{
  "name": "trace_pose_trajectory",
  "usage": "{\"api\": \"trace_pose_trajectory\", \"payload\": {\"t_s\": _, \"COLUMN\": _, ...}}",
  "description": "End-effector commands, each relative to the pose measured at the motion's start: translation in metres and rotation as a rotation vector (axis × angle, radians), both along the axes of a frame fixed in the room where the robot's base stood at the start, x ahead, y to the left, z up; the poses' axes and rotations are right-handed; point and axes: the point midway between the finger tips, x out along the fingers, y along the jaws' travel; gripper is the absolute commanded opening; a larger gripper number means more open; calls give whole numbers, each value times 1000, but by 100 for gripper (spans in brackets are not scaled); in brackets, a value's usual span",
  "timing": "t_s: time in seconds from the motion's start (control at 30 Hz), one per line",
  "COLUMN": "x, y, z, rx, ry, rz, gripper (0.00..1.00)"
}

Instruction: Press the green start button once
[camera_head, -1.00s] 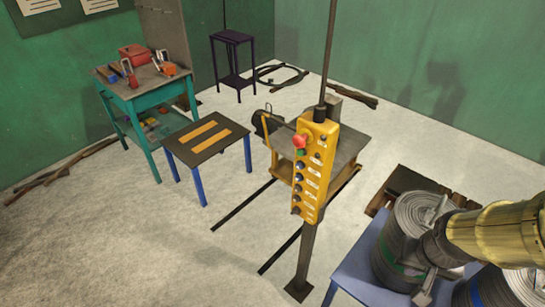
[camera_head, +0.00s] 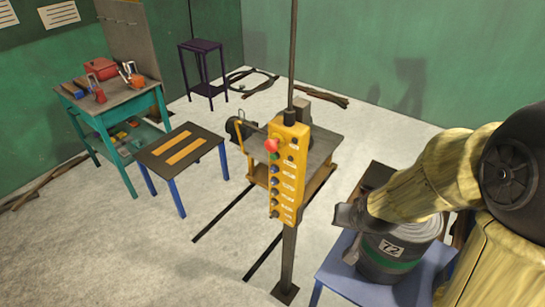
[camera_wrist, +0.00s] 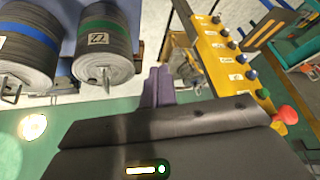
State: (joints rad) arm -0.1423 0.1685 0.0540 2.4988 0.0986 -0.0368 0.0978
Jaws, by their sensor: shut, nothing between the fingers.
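The yellow control box (camera_head: 289,180) hangs upright on a dark pole in the head view. The green start button (camera_head: 275,156) is a small round button near its top, just below the red mushroom button (camera_head: 271,145). My gripper (camera_head: 345,217) is to the right of the box, apart from it, at about the height of its lower end. In the wrist view the shut, empty fingers (camera_wrist: 158,88) point away from the camera.
A table with orange strips (camera_head: 182,150) and a teal workbench (camera_head: 112,105) are at left. A machine table (camera_head: 325,152) stands behind the box.

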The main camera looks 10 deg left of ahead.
Motion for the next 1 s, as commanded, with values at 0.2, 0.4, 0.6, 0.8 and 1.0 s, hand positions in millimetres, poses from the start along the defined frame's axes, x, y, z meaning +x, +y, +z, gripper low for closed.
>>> {"api": "trace_pose_trajectory", "payload": {"t_s": 0.2, "x": 54, "y": 90, "z": -3, "rx": 151, "ry": -235, "rz": 2, "gripper": 0}}
{"api": "trace_pose_trajectory", "payload": {"t_s": 0.4, "x": 77, "y": 170, "z": -1, "rx": 316, "ry": -437, "rz": -18, "gripper": 0}}
{"api": "trace_pose_trajectory", "payload": {"t_s": 0.6, "x": 73, "y": 238, "z": 2, "rx": 491, "ry": -616, "rz": -48, "gripper": 0}}
{"api": "trace_pose_trajectory", "payload": {"t_s": 0.8, "x": 60, "y": 272, "z": 6, "rx": 603, "ry": -728, "rz": -73, "gripper": 0}}
{"api": "trace_pose_trajectory", "payload": {"t_s": 1.0, "x": 58, "y": 276, "z": 7, "rx": 622, "ry": -749, "rz": -79, "gripper": 0}}
